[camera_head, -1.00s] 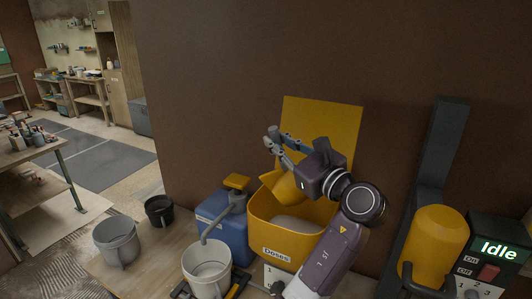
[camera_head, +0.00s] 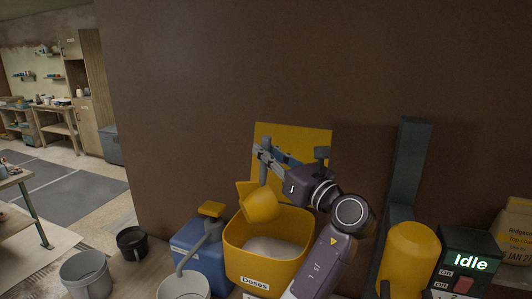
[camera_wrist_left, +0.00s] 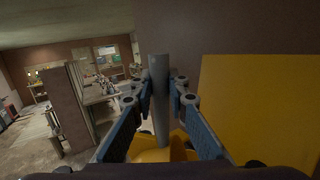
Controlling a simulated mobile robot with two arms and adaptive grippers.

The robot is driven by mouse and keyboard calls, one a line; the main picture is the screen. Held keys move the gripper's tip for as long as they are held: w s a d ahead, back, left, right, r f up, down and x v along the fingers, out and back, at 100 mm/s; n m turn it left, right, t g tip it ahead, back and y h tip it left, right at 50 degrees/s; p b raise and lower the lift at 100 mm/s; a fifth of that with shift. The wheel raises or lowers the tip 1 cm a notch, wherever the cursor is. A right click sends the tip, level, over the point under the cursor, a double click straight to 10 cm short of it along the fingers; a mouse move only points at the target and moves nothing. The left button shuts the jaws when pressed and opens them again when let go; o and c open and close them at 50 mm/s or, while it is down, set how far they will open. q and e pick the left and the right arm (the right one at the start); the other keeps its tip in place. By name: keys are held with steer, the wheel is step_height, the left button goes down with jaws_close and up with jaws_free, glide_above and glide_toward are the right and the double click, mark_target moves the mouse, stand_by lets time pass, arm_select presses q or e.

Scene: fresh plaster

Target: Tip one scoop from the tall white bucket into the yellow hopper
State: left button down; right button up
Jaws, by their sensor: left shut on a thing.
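My left gripper (camera_head: 265,158) is shut on the grey upright handle of a yellow scoop (camera_head: 260,205). The scoop is held just above the left part of the yellow hopper (camera_head: 240,262), which is labelled "Doses" and has pale material inside. The inside of the scoop is hidden. In the left wrist view the handle stands between the fingers (camera_wrist_left: 158,100), with part of the yellow scoop (camera_wrist_left: 160,153) below. A white bucket (camera_head: 183,288) is cut off by the bottom edge; I cannot tell whether it is the tall one. My right gripper is not in view.
A blue container (camera_head: 195,243) with a grey spout stands left of the hopper. A grey bucket (camera_head: 86,277) and a black pot (camera_head: 131,243) stand further left. A yellow cylinder (camera_head: 410,258) and a control box reading "Idle" (camera_head: 470,262) are at right. A yellow panel (camera_head: 300,140) rises behind.

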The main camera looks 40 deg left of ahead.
mark_target(267, 136)
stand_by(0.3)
arm_select(q)
steer(key=n, duration=0.2)
steer(key=r+n+g, duration=0.1)
steer(key=n, duration=0.1)
steer(key=shift+b, duration=0.4)
steer(key=r+n+h, duration=0.1)
steer(key=n, duration=0.2)
steer(key=shift+r, duration=0.2)
steer(key=n, duration=0.1)
steer(key=r+n+h, duration=0.1)
steer(key=n, duration=0.3)
steer(key=shift+r+g, duration=0.35)
steer(key=shift+g, duration=0.05)
steer(key=n, duration=0.1)
steer(key=r+n+h, duration=0.1)
steer(key=n, duration=0.1)
steer(key=shift+f, duration=0.1)
